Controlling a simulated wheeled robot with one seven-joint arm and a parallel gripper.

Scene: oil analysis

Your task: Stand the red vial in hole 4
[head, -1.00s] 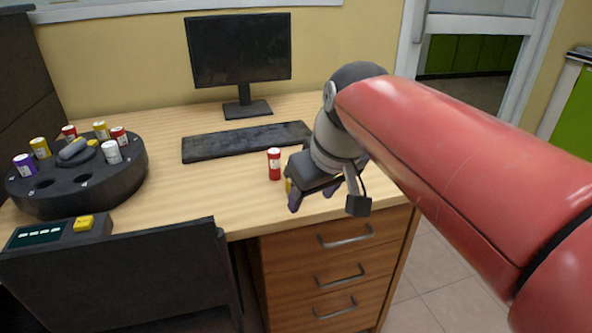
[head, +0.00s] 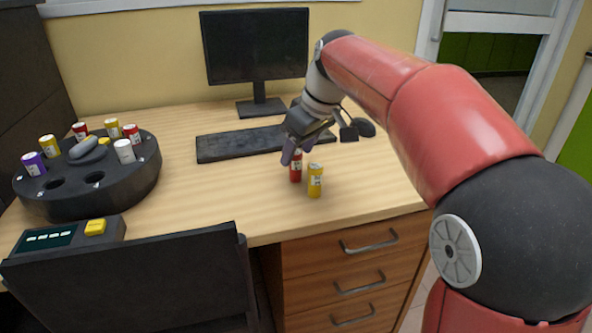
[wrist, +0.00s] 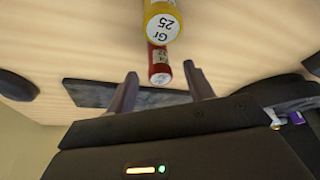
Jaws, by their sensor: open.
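The red vial (head: 296,172) stands upright on the desk, just behind a yellow vial (head: 315,181). My gripper (head: 292,154) is open at the red vial's top, its fingers pointing down and partly covering it. In the wrist view, the red vial (wrist: 159,68) shows ahead of the open gripper (wrist: 162,88), in line with the gap between the fingers; I cannot tell if they touch it. The yellow vial (wrist: 162,22) is beyond it. The round black rack (head: 140,185) stands at the left with two empty holes in front; its hole numbers are too small to read surely.
The rack holds several vials, including a white vial (head: 124,151) and a purple vial (head: 34,164). A keyboard (head: 240,142) and monitor (head: 255,48) are behind. A box with a yellow button (head: 95,227) and a dark chair (head: 150,275) stand in front. Desk between rack and vials is clear.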

